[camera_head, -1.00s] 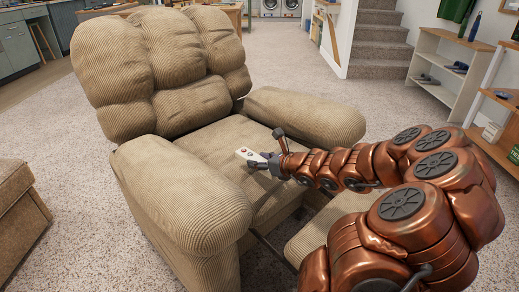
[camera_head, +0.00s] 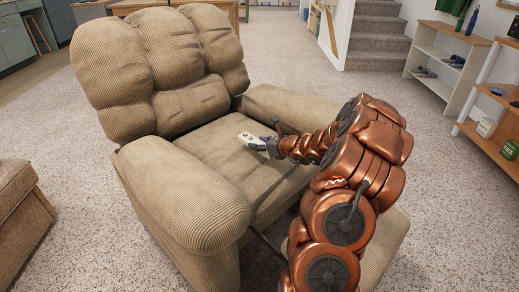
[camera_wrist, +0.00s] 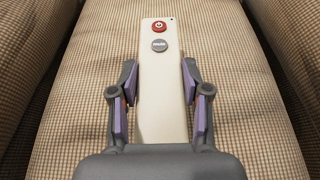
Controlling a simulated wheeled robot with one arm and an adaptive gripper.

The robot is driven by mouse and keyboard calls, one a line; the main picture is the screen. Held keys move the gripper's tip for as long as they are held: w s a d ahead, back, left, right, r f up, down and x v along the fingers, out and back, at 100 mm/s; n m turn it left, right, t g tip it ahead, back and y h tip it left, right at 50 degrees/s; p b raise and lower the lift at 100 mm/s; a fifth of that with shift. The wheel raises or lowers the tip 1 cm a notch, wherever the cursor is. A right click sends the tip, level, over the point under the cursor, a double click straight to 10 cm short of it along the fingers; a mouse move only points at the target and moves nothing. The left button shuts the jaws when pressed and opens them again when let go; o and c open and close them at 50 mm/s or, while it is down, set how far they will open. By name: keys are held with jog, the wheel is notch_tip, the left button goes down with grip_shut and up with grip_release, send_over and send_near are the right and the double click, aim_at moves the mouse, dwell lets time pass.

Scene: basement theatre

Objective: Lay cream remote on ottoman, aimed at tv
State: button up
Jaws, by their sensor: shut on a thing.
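The cream remote (camera_head: 252,140) is a slim bar held over the seat of a tan corduroy recliner. In the wrist view the remote (camera_wrist: 160,80) shows a red power button at its far end and a grey button below it. My gripper (camera_head: 271,145) is shut on the remote's sides, with a pad on each side in the wrist view (camera_wrist: 158,92). The near end of the remote is hidden by the gripper body. A brown upholstered block, possibly the ottoman (camera_head: 22,215), stands at the left edge, cut off by the frame. No tv is in view.
The recliner (camera_head: 190,210) fills the middle, its armrests on both sides of the remote. Shelves (camera_head: 440,62) with small items stand at the right, and carpeted stairs (camera_head: 375,35) at the back. Carpet (camera_head: 85,170) is clear between the recliner and the brown block.

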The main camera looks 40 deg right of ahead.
aim_at(260, 157)
jog(key=shift+f+b, duration=1.8)
jog(key=shift+f, duration=0.15)
jog(key=o, duration=1.2)
